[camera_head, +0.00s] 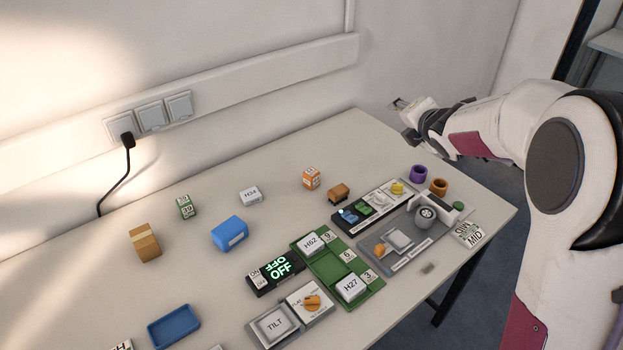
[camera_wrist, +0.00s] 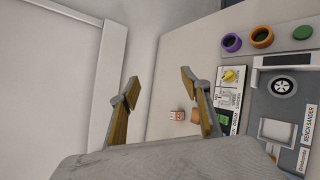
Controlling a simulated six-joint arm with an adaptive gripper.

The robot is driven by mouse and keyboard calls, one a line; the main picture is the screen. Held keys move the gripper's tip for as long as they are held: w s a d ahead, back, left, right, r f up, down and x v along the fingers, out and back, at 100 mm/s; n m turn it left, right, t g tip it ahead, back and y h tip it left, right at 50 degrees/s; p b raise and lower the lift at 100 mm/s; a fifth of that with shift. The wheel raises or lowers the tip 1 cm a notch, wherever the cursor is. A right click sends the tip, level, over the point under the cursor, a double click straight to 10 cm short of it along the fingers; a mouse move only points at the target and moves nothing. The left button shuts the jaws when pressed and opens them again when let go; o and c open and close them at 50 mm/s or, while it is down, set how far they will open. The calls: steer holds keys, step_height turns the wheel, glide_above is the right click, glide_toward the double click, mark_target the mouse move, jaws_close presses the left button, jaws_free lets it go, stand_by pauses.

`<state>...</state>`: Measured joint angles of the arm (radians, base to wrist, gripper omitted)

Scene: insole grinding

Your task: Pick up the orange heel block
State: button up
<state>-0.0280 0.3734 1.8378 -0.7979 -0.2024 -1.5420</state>
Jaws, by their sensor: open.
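A small orange block with white labelled faces (camera_head: 311,179) sits upright on the table, right of the white H34 block. It also shows small in the wrist view (camera_wrist: 176,115), between my fingers in the picture but well beyond them. My gripper (camera_head: 406,121) is above the far right part of the table, clear of the block. In the wrist view my gripper (camera_wrist: 160,82) has its two fingers spread with nothing between them. A brown-orange block (camera_head: 339,193) stands just right of the labelled one; in the wrist view my right finger partly hides it.
A green tray (camera_head: 325,264) is nearer. The H34 block (camera_head: 250,196) and blue box (camera_head: 230,234) lie left. The table behind the orange block is clear.

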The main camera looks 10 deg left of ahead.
steer(key=w+a+f+n+y, duration=0.2)
steer(key=w+a+f+n, duration=0.2)
steer(key=a+f+n, duration=0.15)
steer(key=n+g+y, duration=0.3)
steer(key=n+y, duration=0.2)
steer(key=n, duration=0.4)
glide_toward(316, 176)
steer(key=w+r, duration=0.1)
steer(key=w+d+r, duration=0.1)
steer(key=w, duration=0.1)
steer(key=w+r, duration=0.2)
steer(key=shift+w+d, duration=0.25)
steer(key=shift+d, duration=0.1)
steer(key=a+f+n, duration=0.1)
steer(key=f, duration=0.1)
steer(key=s+a+f+n+g+y, duration=0.1)
steer(key=n, duration=0.1)
steer(key=s+a+f+n, duration=0.1)
steer(key=f, duration=0.1)
steer(key=shift+a+f, duration=0.2)
steer(key=shift+f, duration=0.1)
steer(key=shift+w+y, duration=0.1)
steer(key=shift+y, duration=0.2)
steer(key=shift+x, duration=1.25)
steer(key=shift+a+f, duration=0.1)
steer(key=shift+s+x, duration=0.25)
steer(key=shift+x, duration=2.25)
steer(key=shift+a+f, duration=0.1)
steer(key=shift+f, duration=0.05)
